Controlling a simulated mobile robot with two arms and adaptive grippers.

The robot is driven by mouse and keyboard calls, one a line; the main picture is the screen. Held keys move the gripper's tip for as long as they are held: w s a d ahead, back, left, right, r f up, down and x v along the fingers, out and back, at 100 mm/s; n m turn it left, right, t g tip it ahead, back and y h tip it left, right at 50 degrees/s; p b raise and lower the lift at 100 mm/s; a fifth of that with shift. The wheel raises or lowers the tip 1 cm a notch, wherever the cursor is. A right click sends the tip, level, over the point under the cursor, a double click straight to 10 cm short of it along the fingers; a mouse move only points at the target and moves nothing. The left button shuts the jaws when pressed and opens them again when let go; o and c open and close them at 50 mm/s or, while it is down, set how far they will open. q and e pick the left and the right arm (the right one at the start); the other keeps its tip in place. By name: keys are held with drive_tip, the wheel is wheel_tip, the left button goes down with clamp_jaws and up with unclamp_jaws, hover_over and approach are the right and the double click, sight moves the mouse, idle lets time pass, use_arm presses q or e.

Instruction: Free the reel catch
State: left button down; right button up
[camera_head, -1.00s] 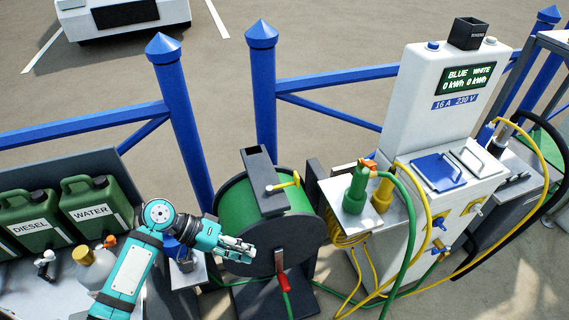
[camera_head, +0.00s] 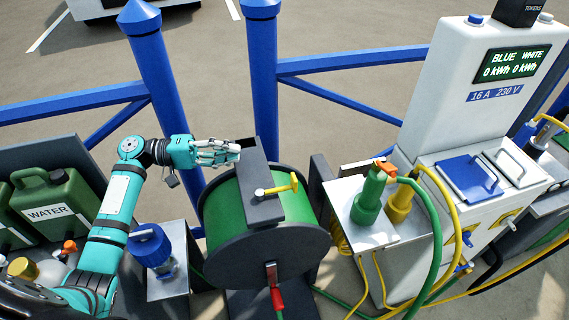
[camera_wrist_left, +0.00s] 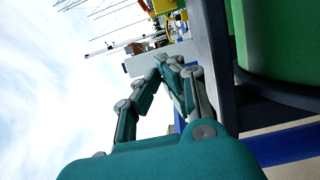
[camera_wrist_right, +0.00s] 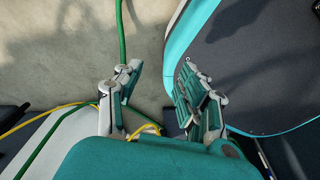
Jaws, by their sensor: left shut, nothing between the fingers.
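The cable reel is a green drum (camera_head: 240,210) with dark round side plates and a dark bar (camera_head: 257,170) across its top. A yellow lever (camera_head: 282,189) on a round pivot sits on that bar and looks like the catch. My left gripper (camera_head: 236,152) is shut and empty at the bar's far left end, apart from the lever. In the left wrist view its closed fingers (camera_wrist_left: 170,75) show beside the bar, with the green drum (camera_wrist_left: 285,40) at right. My right gripper (camera_wrist_right: 157,75) shows only in its wrist view, open and empty above the ground.
A red-handled piece (camera_head: 277,298) hangs at the reel's front. Right of it, green (camera_head: 370,192) and yellow (camera_head: 401,203) plugs stand on a shelf by the white power pedestal (camera_head: 455,110). Blue posts (camera_head: 264,80) stand behind. A blue-capped holder (camera_head: 152,248) stands left.

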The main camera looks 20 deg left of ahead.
use_arm(q)
drive_tip(key=shift+w+f+b, duration=0.3)
drive_tip(key=shift+w+f, duration=0.05)
drive_tip(key=shift+f, duration=0.35)
drive_tip(key=shift+w+f, duration=0.1)
drive_tip(key=shift+w, duration=0.35)
drive_tip(key=shift+s+r, duration=0.2)
drive_tip(key=shift+s, duration=0.1)
drive_tip(key=d+p, duration=0.5)
drive_tip(key=d, duration=0.6)
drive_tip(key=shift+w+d+f, duration=0.1)
drive_tip(key=shift+d, duration=0.2)
use_arm(e)
drive_tip(key=r, duration=0.1)
drive_tip(key=s+r, duration=0.1)
drive_tip(key=r, duration=0.1)
drive_tip(key=shift+d+r, duration=0.2)
drive_tip(key=shift+r, duration=0.05)
